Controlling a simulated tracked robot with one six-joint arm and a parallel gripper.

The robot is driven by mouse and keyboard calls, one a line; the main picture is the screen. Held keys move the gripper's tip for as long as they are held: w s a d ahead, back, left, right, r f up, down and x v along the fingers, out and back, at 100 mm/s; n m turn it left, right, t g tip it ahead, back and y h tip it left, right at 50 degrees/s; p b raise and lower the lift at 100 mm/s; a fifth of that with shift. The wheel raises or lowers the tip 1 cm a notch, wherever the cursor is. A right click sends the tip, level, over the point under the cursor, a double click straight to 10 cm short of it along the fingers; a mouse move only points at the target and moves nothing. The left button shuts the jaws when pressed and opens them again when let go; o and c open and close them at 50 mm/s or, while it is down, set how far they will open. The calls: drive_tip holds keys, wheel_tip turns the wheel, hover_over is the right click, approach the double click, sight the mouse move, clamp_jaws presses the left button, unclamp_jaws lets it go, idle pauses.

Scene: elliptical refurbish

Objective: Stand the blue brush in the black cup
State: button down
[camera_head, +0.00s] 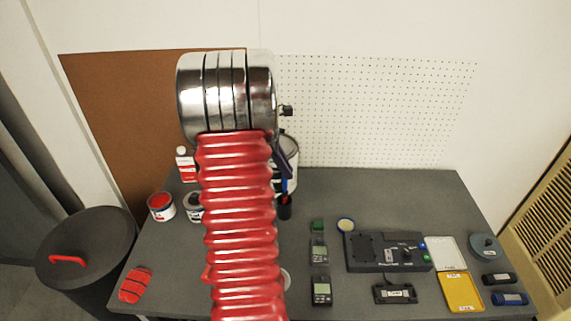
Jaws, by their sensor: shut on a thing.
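The black cup (285,209) stands on the grey table, just right of my red ribbed arm, which hides part of that area. The blue brush (285,186) shows as a short upright blue strip directly above the cup's mouth. I cannot tell whether its lower end is inside the cup or just above it. My gripper (282,166) shows only as a narrow dark part beside the arm, above the blue strip. It is shut on the blue brush; the fingertips are mostly hidden.
A white bucket (292,150) stands behind the gripper. A red-topped can (161,206), a white bottle (185,165) and another can (194,207) are at left. Meters (319,250), a dark device (385,252) and a yellow tray (460,292) lie at right. The back right tabletop is clear.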

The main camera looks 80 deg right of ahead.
drive_tip(key=shift+f, duration=1.35)
drive_tip(key=c, duration=1.7)
unclamp_jaws()
drive_tip(key=shift+o, duration=0.2)
drive_tip(key=shift+r, duration=0.1)
drive_tip(key=v, duration=1.3)
drive_tip(key=shift+w+r, duration=0.25)
